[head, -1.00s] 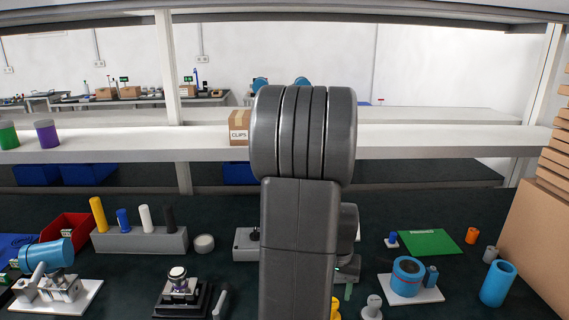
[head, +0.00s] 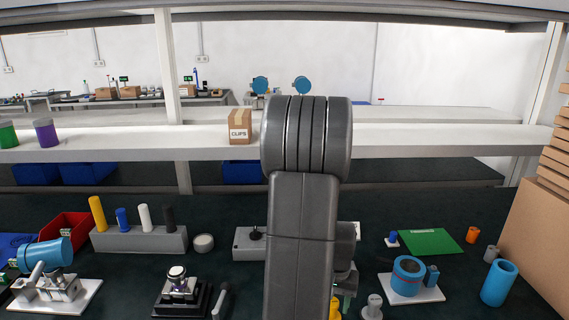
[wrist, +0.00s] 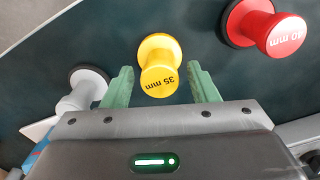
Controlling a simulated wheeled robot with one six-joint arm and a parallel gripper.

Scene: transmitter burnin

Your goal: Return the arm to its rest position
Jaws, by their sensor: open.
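My gripper (wrist: 163,88) shows in the wrist view with its two green fingers spread apart and nothing between them touching. A yellow plug marked 35 mm (wrist: 160,62) stands in the gap beyond the fingers; I cannot tell its distance from them. In the head view my arm rises through the middle of the picture, with its dark rounded joint in front of the shelf. The gripper is mostly hidden behind the arm there; a bit of green finger (head: 347,303) shows low beside it.
A red plug marked 40 mm (wrist: 274,31) and a grey plug (wrist: 84,88) flank the yellow one. The bench holds a grey rack (head: 140,240), a blue instrument on a white plate (head: 408,277), a blue cylinder (head: 498,283) and a green board (head: 423,242). The shelf carries a CLIPS box (head: 240,133).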

